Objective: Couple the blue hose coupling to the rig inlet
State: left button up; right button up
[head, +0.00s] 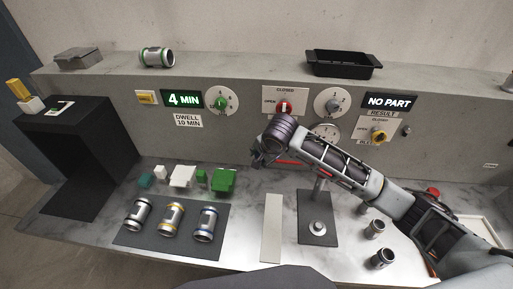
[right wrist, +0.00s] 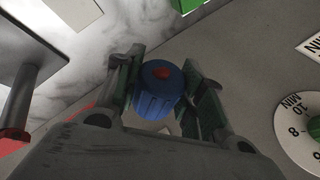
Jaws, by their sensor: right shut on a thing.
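The blue hose coupling (right wrist: 155,103), a ribbed blue cylinder with a red spot on its end, sits between the two fingers of my right gripper (right wrist: 160,92) in the right wrist view. The gripper is shut on it. In the head view my right gripper (head: 257,160) is in front of the wall panel, above the bench; its wrist and the arm hide much of what is behind, and the coupling does not show clearly. I cannot pick out the rig inlet for certain. A dark plate (head: 308,237) with a round metal fitting (head: 318,226) lies below the arm. My left gripper is not in view.
Three metal cylinders with coloured bands lie on a dark mat (head: 215,245) at the left front. Green and white blocks (head: 225,182) stand behind it. A black tray (head: 343,66) is on the ledge. Small metal cylinders (head: 383,258) stand at the right. A pale strip (head: 271,228) lies between mat and plate.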

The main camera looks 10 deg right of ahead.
jog(key=s+d+f+n+y+p, duration=0.1)
jog(key=d+f+n, duration=0.4)
jog(key=f, duration=0.5)
jog(key=shift+d+n+y, duration=0.15)
jog(key=shift+n+y, duration=0.75)
jog(key=shift+n, duration=0.4)
jog(key=shift+s+f, duration=0.1)
jog(key=w, duration=0.2)
jog(key=w+d, duration=0.1)
jog(key=w+p, duration=0.1)
jog(key=w, duration=0.1)
jog(key=shift+w+d, duration=0.3)
jog(key=shift+w+d, duration=0.3)
jog(key=shift+w, duration=0.6)
jog(key=shift+w+d, duration=0.25)
jog(key=shift+w, duration=0.6)
dwell(3.1)
